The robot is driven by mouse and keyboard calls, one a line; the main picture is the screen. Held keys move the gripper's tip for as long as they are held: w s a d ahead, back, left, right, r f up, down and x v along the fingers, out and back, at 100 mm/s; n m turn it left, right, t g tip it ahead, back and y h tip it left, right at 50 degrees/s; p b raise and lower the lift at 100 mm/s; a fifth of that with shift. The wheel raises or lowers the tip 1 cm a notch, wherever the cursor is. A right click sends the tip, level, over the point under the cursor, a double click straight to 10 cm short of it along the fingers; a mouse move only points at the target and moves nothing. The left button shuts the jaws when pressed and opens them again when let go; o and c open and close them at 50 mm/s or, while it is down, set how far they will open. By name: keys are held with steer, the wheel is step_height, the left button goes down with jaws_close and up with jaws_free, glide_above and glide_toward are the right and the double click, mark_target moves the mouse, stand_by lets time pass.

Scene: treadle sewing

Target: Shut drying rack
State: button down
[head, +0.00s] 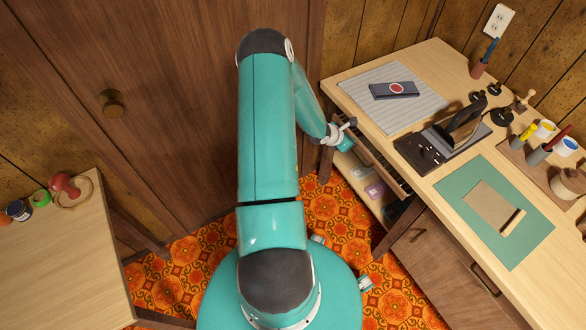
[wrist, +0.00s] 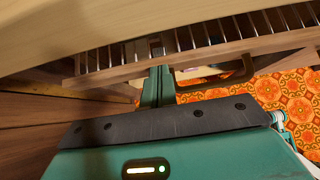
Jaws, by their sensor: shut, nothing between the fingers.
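The drying rack (head: 384,163) is a slatted wooden pull-out under the right-hand desk's top. It stands partly out past the desk edge in the head view. In the wrist view its wooden front bar (wrist: 215,58) runs across, with thin metal rods behind it and a dark brown handle (wrist: 235,85) on its right part. My gripper (wrist: 158,72) is shut and empty, with its fingers at the front bar, left of the handle. I cannot tell whether they touch the bar. In the head view my gripper (head: 345,140) is at the rack's far end, partly hidden.
The desk (head: 350,85) bears a striped mat, a dark press (head: 445,145), a green mat (head: 530,235) and pots. A drawer cabinet (head: 425,255) stands below. A second table (head: 60,255) is at left, a wooden door (head: 150,130) behind. Patterned floor shows between.

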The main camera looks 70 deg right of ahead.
mark_target(359, 136)
steer(key=s+d, duration=0.2)
steer(key=d, duration=0.1)
steer(key=shift+s, duration=0.45)
steer(key=shift+s+d+r, duration=0.1)
steer(key=shift+d, duration=0.05)
